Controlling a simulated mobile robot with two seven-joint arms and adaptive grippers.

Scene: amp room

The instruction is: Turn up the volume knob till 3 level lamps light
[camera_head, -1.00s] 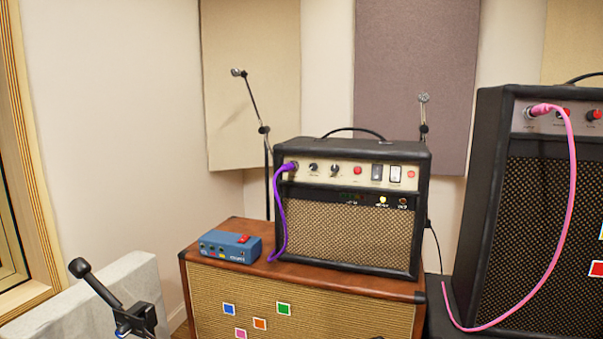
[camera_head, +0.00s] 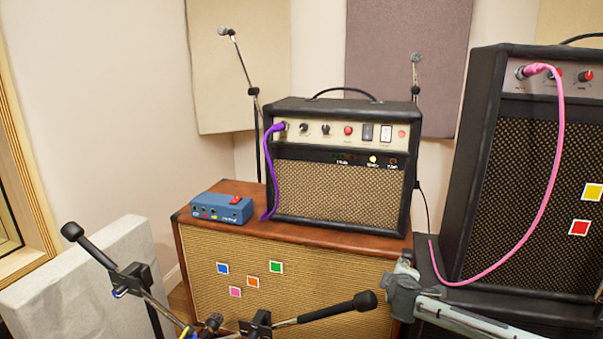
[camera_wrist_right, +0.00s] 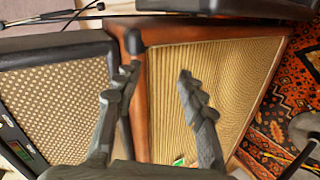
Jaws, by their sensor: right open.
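The small black amp (camera_head: 340,195) stands on a brown wood cabinet. Its cream panel has two dark knobs, one at left (camera_head: 303,129) and one to its right (camera_head: 326,130); their labels are too small to read. Below the panel a dark strip holds a dim green lamp group (camera_head: 343,157) and a bright yellow lamp (camera_head: 373,160). I cannot tell how many level lamps are lit. My right gripper (camera_wrist_right: 158,70) is open and empty in the right wrist view, its fingers spread over the amp and cabinet fronts. My left gripper is out of view.
A purple cable (camera_head: 266,170) plugs in left of the knobs. A blue pedal box (camera_head: 221,208) sits on the cabinet (camera_head: 187,250). A black microphone (camera_head: 340,308) stands low in front. A larger amp (camera_head: 470,170) with a pink cable (camera_head: 556,180) is at right.

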